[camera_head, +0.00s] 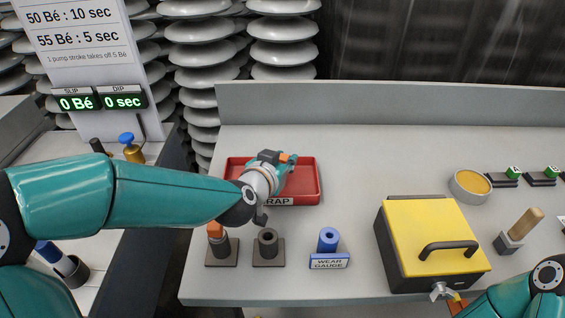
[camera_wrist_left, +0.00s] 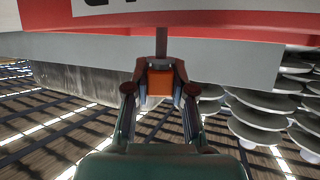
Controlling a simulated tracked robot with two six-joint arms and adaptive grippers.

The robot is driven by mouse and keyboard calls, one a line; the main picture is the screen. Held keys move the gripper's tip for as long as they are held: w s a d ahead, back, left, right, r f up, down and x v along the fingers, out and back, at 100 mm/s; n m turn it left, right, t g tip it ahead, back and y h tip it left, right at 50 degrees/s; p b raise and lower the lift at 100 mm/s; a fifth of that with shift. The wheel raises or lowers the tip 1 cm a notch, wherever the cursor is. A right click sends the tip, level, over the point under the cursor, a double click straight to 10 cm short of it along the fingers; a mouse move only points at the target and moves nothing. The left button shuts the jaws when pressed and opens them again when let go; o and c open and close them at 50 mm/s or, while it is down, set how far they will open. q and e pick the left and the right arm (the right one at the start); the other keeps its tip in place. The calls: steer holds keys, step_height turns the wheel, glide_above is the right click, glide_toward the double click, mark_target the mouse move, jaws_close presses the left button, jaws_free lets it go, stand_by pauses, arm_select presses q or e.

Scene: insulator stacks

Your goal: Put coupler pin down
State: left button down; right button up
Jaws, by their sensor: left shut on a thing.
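My left gripper (camera_head: 287,162) is over the red scrap tray (camera_head: 233,178). It is shut on the coupler pin, whose orange block (camera_head: 284,157) shows at the fingertips. In the left wrist view, the two fingers (camera_wrist_left: 160,88) clamp the orange block (camera_wrist_left: 160,82), and a dark shank (camera_wrist_left: 161,45) extends beyond it towards a red and white surface. I cannot tell whether the pin touches the tray. A similar orange-topped piece (camera_head: 215,230) stands in a dark holder at the table's front left.
An empty-looking dark holder (camera_head: 268,250) and a blue wear gauge (camera_head: 328,241) stand before the tray. A yellow-lidded box (camera_head: 432,235) is right of them. A round dish (camera_head: 469,186) and brush (camera_head: 520,230) are farther right. The table's middle back is clear.

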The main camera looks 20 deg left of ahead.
arm_select(q)
steer(key=c, duration=1)
jaws_free()
steer(key=shift+s+r, duration=0.15)
steer(key=shift+r, duration=0.05)
steer(key=p+v, duration=0.3)
steer(key=v, duration=0.8)
steer(key=shift+s, duration=0.35)
